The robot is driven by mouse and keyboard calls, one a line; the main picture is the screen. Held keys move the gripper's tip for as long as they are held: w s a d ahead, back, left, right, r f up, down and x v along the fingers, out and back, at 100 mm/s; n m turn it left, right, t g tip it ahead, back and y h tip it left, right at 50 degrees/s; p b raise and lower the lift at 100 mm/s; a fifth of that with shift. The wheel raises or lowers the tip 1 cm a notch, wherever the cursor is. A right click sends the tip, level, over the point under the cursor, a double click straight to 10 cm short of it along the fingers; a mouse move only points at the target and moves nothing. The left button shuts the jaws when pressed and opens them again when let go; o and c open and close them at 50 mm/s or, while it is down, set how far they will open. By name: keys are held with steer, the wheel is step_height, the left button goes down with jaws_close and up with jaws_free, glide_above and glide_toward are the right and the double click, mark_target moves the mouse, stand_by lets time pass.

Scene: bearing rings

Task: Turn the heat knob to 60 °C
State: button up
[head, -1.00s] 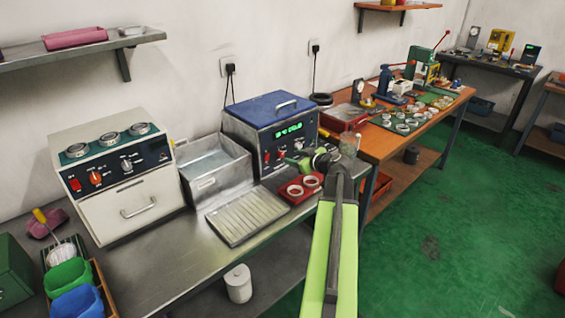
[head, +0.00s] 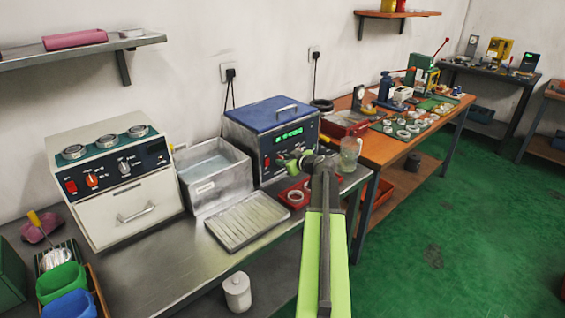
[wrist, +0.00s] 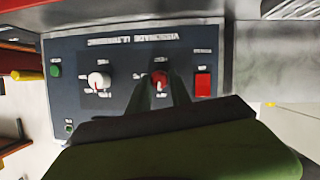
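The blue-lidded bath unit (head: 270,115) stands on the steel bench, its front panel facing me with a lit green display. In the head view my gripper (head: 290,162) is at that panel and hides part of its controls. In the wrist view the dark panel (wrist: 120,52) appears upside down. A red-topped knob (wrist: 160,80) sits between the tips of my gripper (wrist: 161,90). I cannot tell whether the fingers touch it. A white knob (wrist: 98,81) is to its left and a red rocker switch (wrist: 203,83) to its right. The scale marks are too small to read.
A ribbed tray (head: 247,218) and a red tray with white rings (head: 297,194) lie in front of the unit. A glass beaker (head: 350,152) stands close to my wrist on the right. A steel basin (head: 215,172) and a cream oven (head: 118,180) stand left.

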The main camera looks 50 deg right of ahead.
jaws_close()
steer(key=m+y+b, duration=0.2)
steer(key=m, duration=0.1)
steer(key=m+t+y+b, duration=0.1)
steer(key=m+y, duration=0.1)
steer(key=m, duration=0.2)
steer(key=d+m+t+y+b, duration=0.1)
steer(key=m+y+b, duration=0.1)
steer(key=m+y, duration=0.1)
steer(key=shift+f+m+b, duration=0.3)
steer(key=shift+f+m, duration=0.1)
steer(key=shift+m+t+y+b, duration=0.6)
steer(key=shift+m+y+b, duration=0.1)
steer(key=shift+m+b, duration=1)
steer(key=shift+r, duration=0.1)
steer(key=o, duration=0.8)
jaws_free()
